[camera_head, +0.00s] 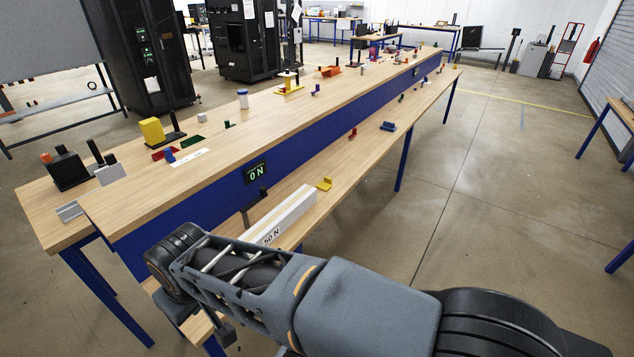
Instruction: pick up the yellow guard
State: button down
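A small yellow L-shaped piece (325,184), which may be the yellow guard, sits on the lower front shelf, just past the far end of a white bar. Other yellow things stand on the upper bench: a yellow block (152,130) on the left and a yellow-based fixture (289,86) farther back. I cannot tell for sure which one is the guard. My arm reaches in from the lower right, its wrist at the near end of the bench. My gripper (226,335) is only partly visible below the wrist, apart from all the yellow pieces. Its fingers are not clear.
A white bar marked 50 N (287,212) lies on the lower shelf (365,158), partly behind my arm. A 0 N display (256,173) is on the blue bench face. A blue piece (388,126) and a red piece (353,132) sit farther along.

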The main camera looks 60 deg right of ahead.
aim_at(325, 185)
jog(key=z, duration=1.95)
jog(key=k, duration=0.6)
jog(key=z, duration=0.15)
jog(key=i, duration=1.45)
jog(key=u, duration=0.55)
